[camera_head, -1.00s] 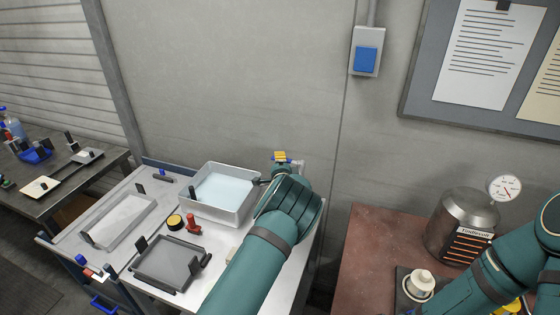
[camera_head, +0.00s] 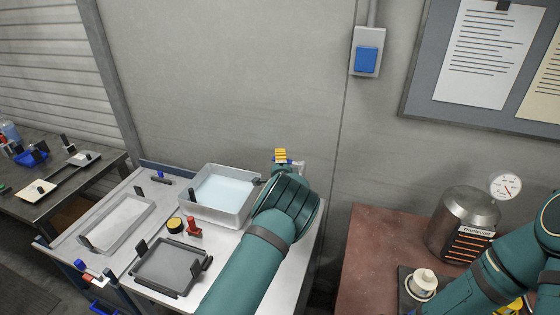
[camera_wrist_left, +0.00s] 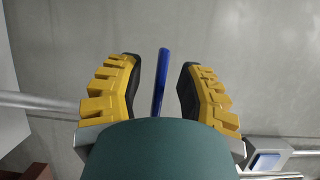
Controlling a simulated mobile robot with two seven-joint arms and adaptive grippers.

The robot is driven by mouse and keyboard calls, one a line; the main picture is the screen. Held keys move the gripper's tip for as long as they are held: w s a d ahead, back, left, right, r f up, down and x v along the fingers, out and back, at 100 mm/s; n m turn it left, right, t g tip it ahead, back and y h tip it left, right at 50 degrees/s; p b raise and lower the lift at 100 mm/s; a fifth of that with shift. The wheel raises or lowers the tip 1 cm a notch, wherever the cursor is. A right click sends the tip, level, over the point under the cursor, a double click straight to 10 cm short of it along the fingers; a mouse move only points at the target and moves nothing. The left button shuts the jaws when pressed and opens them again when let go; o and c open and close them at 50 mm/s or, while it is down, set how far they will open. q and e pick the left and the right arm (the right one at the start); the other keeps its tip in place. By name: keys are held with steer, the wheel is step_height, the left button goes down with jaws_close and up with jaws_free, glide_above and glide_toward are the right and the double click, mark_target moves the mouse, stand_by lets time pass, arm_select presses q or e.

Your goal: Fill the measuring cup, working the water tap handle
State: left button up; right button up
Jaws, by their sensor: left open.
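The blue tap handle (camera_wrist_left: 161,82) shows in the left wrist view as a slim bar between the two yellow fingers of my left gripper (camera_wrist_left: 160,88). The fingers are open, with a gap on each side of the bar. In the head view my left gripper (camera_head: 281,156) is a small yellow shape by the wall, beyond the square metal basin. A bit of blue shows beside it; my forearm and wrist hide most of the tap. I cannot make out the measuring cup. My right arm is at the lower right; a scrap of yellow (camera_head: 515,307) shows under it, its fingers unclear.
The white bench holds a water-filled basin (camera_head: 184,205), a grey tray (camera_head: 168,266), a red object (camera_head: 194,228) and a black-yellow round object (camera_head: 175,225). A metal vessel (camera_head: 463,222) with a gauge stands on the reddish table (camera_head: 365,240). The wall bounds the space behind.

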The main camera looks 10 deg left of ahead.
arm_select(q)
steer(key=v, duration=1.2)
